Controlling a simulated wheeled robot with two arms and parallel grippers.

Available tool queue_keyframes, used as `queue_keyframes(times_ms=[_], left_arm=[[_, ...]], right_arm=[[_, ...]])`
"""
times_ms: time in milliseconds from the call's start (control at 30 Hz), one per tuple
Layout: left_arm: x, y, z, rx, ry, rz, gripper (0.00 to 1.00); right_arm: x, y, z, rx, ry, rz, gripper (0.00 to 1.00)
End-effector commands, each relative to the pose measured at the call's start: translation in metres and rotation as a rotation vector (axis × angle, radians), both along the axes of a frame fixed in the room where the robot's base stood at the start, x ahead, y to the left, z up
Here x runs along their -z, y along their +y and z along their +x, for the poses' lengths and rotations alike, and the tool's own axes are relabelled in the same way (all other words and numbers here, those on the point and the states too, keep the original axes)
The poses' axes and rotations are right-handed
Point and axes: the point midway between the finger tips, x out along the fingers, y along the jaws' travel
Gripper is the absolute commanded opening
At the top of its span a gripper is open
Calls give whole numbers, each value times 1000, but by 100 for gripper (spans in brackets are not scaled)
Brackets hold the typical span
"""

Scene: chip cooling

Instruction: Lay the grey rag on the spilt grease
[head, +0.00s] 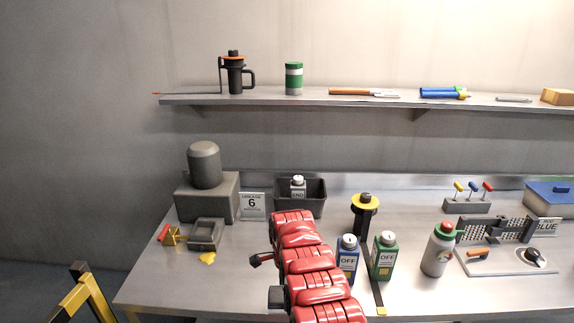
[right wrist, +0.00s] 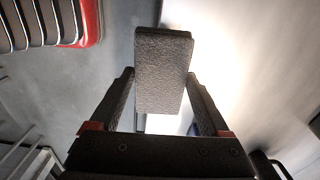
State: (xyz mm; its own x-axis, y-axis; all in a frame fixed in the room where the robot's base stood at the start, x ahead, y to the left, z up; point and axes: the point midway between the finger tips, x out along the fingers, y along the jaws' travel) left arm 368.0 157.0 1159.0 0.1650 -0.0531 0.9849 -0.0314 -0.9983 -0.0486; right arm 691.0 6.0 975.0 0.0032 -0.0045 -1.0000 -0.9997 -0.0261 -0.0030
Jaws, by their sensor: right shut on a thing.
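In the right wrist view my right gripper (right wrist: 163,88) is shut on a thick, rough-textured grey pad, which looks like the grey rag (right wrist: 163,65). The pad sits between the two dark fingers and extends beyond their tips. In the head view a red arm rises over the middle of the bench, and I cannot make out its gripper or the rag there. A small yellow patch, apparently the spilt grease (head: 208,258), lies uncovered on the bench at the left, just in front of a small grey tray (head: 205,234). My left gripper is not in view.
A brass fitting with a red handle (head: 170,236) stands left of the tray. A grey motor block (head: 207,196) and a sign (head: 252,205) stand behind. A dark bin (head: 315,192), a blue bottle (head: 347,260) and a green bottle (head: 384,257) stand around the red arm.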

Motion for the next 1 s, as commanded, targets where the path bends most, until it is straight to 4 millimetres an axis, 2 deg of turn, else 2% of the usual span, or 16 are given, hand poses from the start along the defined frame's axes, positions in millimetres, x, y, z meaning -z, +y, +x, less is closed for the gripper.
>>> queue_keyframes(times_ms=[167, 300, 600, 800, 1000], left_arm=[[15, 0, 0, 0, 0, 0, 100], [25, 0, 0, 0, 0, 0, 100], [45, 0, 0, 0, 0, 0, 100], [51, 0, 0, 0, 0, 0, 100], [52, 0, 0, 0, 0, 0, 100]], right_arm=[[-22, -35, 14, -302, -14, -14, 26], [-46, -69, 20, -608, -14, -23, 26], [-86, -141, 13, -1214, 2, -20, 26], [-99, -167, 3, -1463, 7, -4, 26], [-104, -175, 0, -1544, 4, -3, 26]])
